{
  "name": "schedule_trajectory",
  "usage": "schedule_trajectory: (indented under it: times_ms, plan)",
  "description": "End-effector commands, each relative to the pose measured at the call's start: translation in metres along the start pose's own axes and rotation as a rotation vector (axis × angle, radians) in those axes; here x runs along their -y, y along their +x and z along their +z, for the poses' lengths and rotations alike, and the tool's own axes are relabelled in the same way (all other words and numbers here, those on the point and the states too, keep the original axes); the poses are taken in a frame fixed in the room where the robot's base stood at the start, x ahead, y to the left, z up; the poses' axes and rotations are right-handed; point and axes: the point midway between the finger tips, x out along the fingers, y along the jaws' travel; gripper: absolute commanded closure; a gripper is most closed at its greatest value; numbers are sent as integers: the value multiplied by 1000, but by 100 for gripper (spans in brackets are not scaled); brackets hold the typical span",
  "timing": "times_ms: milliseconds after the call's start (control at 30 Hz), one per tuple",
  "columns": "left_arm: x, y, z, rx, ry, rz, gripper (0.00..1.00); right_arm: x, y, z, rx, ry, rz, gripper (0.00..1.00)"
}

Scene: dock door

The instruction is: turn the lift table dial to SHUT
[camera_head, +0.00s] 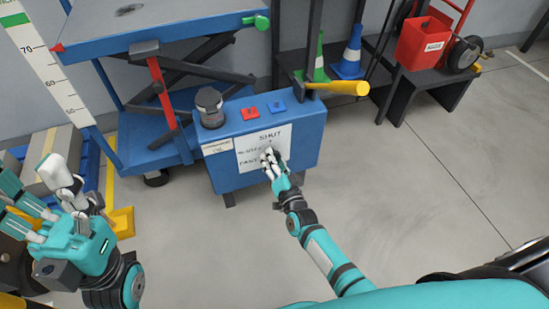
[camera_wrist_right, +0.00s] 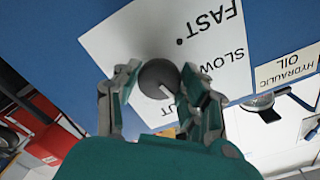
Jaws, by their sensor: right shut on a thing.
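The lift table dial (camera_wrist_right: 158,77) is a dark grey round knob on a white label plate (camera_wrist_right: 205,30) marked FAST, SLOW and a partly hidden word ending in UT. Its white pointer line is on the lower right of the knob in the wrist view, on the side of that word. The head view shows SHUT at the top of the plate (camera_head: 247,158). My right gripper (camera_head: 271,160) is shut on the dial, a finger on each side; it also shows in the wrist view (camera_wrist_right: 160,88). My left gripper (camera_head: 40,205) is open and empty at the lower left.
The lift table (camera_head: 150,28) stands behind left. Floor to the right is clear.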

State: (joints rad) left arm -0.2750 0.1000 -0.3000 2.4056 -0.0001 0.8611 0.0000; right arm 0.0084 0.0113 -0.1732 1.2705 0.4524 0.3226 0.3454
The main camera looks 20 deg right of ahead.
Motion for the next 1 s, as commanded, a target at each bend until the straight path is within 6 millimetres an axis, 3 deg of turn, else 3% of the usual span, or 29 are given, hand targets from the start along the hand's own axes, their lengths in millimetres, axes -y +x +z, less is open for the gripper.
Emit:
schedule_trajectory:
  times_ms: [400, 1000]
  plan:
    - [0, -2, 1, 13, 0, -8, 34, 0, -1, 1, 3, 242, 1, 90]
    - [1, 1, -1, 1, 0, -11, 34, 0, -1, 1, 3, 301, 1, 90]
